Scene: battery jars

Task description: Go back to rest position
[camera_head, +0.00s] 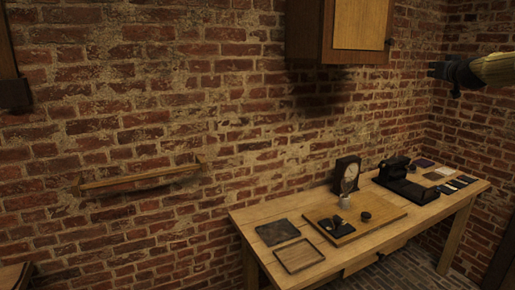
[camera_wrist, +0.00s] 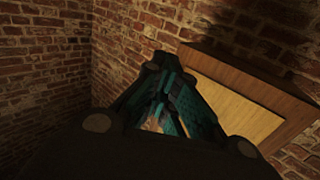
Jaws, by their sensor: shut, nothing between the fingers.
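My gripper (camera_head: 434,70) is raised in the air at the upper right of the head view, well above the table and clear of it. In the wrist view its dark fingers (camera_wrist: 155,68) come together at the tips with nothing held between them. The wooden wall cabinet (camera_head: 344,30) hangs on the brick wall to the left of the gripper in the head view. In the wrist view the cabinet (camera_wrist: 236,112) fills the right side, behind the fingers.
A wooden table (camera_head: 240,216) stands along the wall. It carries a clock (camera_head: 347,175), a black machine (camera_head: 405,180), a small cup (camera_head: 344,200), a board and flat trays (camera_head: 298,256). A wooden shelf (camera_head: 140,179) is on the left wall. The air below my gripper looks clear.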

